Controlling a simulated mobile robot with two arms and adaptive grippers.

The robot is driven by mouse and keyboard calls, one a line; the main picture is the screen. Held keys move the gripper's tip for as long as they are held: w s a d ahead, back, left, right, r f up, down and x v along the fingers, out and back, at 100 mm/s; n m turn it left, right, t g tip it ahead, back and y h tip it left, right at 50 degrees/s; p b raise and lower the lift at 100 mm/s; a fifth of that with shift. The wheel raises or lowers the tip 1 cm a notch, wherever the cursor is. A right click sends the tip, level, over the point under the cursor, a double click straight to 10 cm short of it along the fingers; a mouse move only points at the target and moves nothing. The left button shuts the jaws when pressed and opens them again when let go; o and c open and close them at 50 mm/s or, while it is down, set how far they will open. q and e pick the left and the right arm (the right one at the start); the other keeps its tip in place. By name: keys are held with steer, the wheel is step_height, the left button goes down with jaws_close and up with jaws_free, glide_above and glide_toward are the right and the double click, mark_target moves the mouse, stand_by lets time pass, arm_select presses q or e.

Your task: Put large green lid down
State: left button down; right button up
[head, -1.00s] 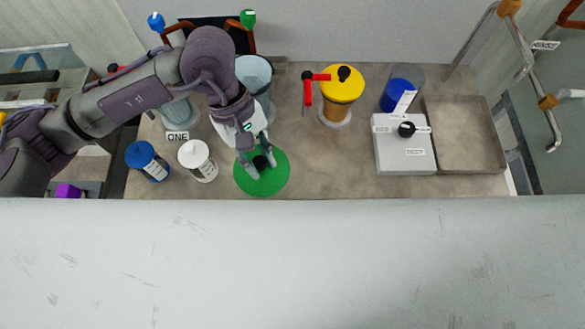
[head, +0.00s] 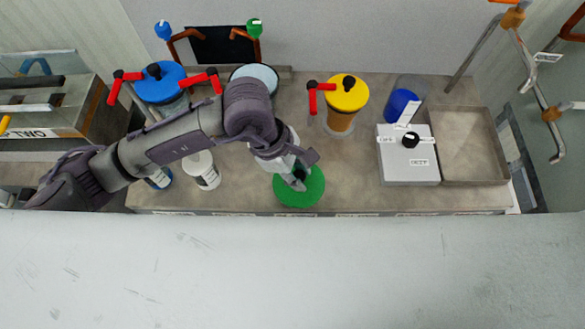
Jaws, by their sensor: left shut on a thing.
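The large green lid (head: 312,192) is a flat green disc with a dark knob, at the front edge of the bench, left of its middle. My left gripper (head: 297,180) is over it, shut on its knob. The fingers partly hide the knob. I cannot tell whether the lid touches the bench top. My right gripper is not in view.
A blue-lidded cylinder (head: 160,84) with red handles stands at the back left, a yellow-lidded one (head: 346,92) to the right. A white jar (head: 203,172) stands left of the lid. A grey switch box (head: 405,165) and an empty tray (head: 468,150) are at right. Bench front right of the lid is clear.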

arm_select(q)
steer(key=w+f, duration=0.1)
steer(key=w+a, duration=0.1)
steer(key=shift+w+a+f, duration=0.1)
steer(key=shift+w+f, duration=0.3)
step_height(320, 180, down, 3)
steer(key=shift+f+p, duration=0.1)
steer(key=shift+p, duration=0.65)
steer(key=shift+f, duration=0.4)
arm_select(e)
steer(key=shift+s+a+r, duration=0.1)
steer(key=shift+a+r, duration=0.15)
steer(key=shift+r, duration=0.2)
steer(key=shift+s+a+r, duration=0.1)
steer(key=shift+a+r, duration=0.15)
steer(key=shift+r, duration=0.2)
arm_select(q)
steer(key=shift+f, duration=0.15)
steer(key=c, duration=0.9)
jaws_free()
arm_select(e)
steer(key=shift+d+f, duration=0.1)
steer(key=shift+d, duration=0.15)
